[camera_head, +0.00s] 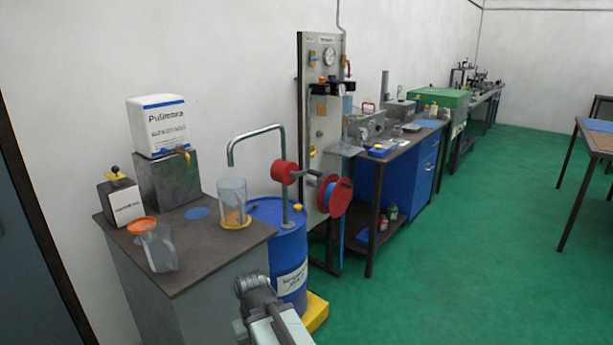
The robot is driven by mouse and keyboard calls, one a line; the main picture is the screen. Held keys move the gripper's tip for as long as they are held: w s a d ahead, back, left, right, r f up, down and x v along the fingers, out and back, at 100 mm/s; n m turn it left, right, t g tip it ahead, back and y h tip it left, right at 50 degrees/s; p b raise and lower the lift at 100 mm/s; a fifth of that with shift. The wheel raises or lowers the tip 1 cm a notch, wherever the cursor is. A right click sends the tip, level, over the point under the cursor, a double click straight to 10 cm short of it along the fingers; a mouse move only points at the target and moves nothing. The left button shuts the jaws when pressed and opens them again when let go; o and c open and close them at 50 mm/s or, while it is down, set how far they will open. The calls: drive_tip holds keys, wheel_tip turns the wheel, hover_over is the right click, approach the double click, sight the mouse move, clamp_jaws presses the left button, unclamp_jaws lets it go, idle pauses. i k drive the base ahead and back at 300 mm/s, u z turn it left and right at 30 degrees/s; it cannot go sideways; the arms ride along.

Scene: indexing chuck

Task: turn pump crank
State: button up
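A blue drum (293,262) stands just right of the near grey cabinet. A bent grey pipe (233,140) rises from it to a red pump body (285,172) above the drum. A short dark crank arm or handle (309,173) sticks out to the right of the pump body; its exact shape is too small to tell. A red wheel with a blue middle (340,201) shows just right of it; I cannot tell if they are joined. Part of my arm shows at the bottom centre, below and left of the drum's front. My gripper's fingers are not visible.
A gauge panel (325,130) stands behind the drum. Green floor is open at right.

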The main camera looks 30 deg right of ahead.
sight(293, 174)
drive_tip(key=u, duration=2)
drive_tip(key=k, duration=0.8)
drive_tip(key=z, duration=1.65)
drive_tip(key=i, duration=0.8)
drive_tip(key=z, duration=0.05)
